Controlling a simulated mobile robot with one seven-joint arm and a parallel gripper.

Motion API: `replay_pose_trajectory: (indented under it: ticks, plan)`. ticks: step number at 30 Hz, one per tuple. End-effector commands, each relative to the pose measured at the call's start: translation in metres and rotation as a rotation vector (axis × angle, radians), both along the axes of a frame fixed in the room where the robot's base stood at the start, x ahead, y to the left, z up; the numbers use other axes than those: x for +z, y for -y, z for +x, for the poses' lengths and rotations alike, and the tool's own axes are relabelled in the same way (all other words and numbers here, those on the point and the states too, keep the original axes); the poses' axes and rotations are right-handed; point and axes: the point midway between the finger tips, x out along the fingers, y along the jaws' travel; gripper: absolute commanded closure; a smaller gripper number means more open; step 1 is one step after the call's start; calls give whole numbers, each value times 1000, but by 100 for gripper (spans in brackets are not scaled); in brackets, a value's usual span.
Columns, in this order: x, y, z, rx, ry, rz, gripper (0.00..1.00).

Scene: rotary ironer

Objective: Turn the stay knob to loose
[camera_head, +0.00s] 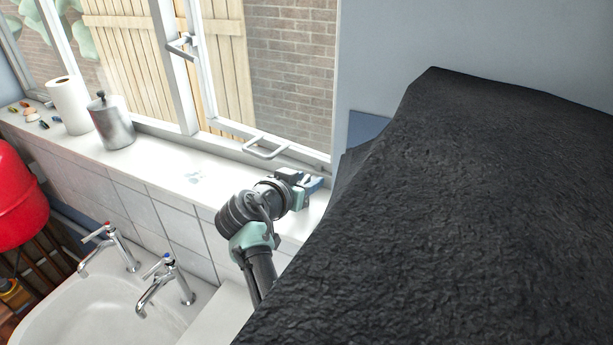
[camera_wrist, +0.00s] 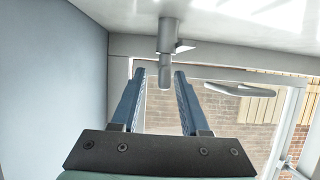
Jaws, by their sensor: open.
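A grey stepped post with a small side tab, which looks like the stay knob (camera_wrist: 167,36), hangs from the upper edge in the wrist view. Its narrow end lies in line with the gap between my fingertips; I cannot tell how deep it is between them, and no contact shows. My gripper (camera_wrist: 159,72) has two blue fingers spread apart with nothing clamped. In the head view my gripper (camera_head: 306,184) is over the right end of the window sill, beside the dark bulk, and the knob cannot be made out there.
A large black rough-surfaced bulk (camera_head: 480,200) fills the right. A pale looped handle (camera_head: 265,147) sits on the window frame; it also shows in the wrist view (camera_wrist: 240,89). The sill (camera_head: 170,168) holds a metal canister (camera_head: 112,122) and paper roll (camera_head: 69,106). A sink (camera_head: 95,310) stands below.

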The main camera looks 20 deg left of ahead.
Motion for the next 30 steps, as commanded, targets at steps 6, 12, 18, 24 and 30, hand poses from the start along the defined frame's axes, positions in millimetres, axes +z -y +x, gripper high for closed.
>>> replay_pose_trajectory:
  ticks: [6,12,18,24,30]
  plan:
    - [-1,0,4,2,1,0,55]
    - [-1,0,3,2,1,0,60]
    - [-1,0,3,2,1,0,96]
    - [-1,0,3,2,1,0,100]
    - [-2,0,3,22,-4,2,100]
